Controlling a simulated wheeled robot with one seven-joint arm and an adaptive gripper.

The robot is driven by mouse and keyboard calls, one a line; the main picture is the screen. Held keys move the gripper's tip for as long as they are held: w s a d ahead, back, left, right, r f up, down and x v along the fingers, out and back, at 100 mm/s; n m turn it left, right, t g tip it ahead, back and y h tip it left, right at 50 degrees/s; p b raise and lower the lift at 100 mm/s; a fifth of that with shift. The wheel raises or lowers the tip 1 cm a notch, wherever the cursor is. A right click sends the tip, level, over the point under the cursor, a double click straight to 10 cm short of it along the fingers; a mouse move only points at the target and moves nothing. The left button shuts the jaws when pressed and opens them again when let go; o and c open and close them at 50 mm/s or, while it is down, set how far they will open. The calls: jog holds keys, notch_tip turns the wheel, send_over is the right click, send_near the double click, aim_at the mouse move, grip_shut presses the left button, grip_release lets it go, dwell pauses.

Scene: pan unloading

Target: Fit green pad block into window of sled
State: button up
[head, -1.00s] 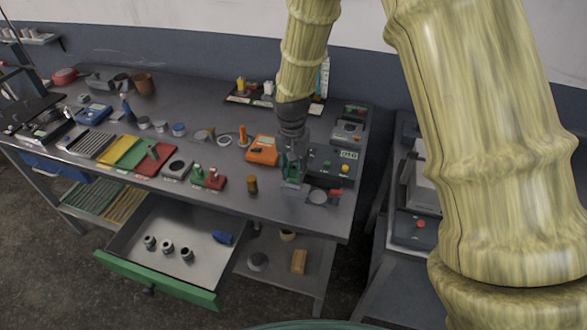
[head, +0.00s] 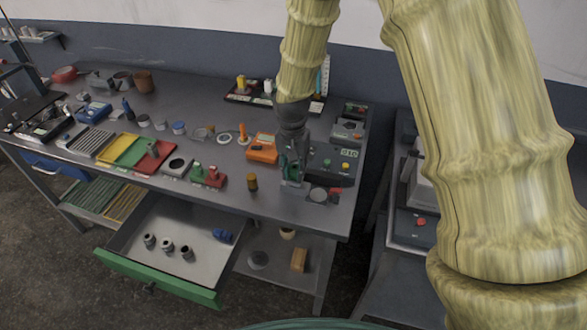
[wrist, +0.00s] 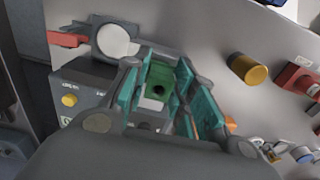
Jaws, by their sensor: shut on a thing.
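My gripper (head: 289,172) is low over the right part of the bench, with its fingers pointing down. In the wrist view, its teal-lined fingers (wrist: 170,95) are shut on the green pad block (wrist: 160,80), which has a dark round hole in its face. A grey piece (head: 291,184) shows under the fingertips in the head view; it may be the sled. The fingers hide most of it, and I cannot tell whether the block is inside its window or just above it.
An orange meter (head: 262,149) is to the left. A brass cylinder (head: 252,182) stands near the front edge. A green-fronted drawer (head: 160,281) is open below.

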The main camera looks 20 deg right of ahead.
jog(key=shift+f, duration=0.35)
dwell(0.4)
jog(key=o, duration=1.1)
jog(key=shift+r, duration=0.15)
notch_tip(320, 180, up, 12)
jog(key=shift+w+a+f, duration=0.1)
dwell(0.4)
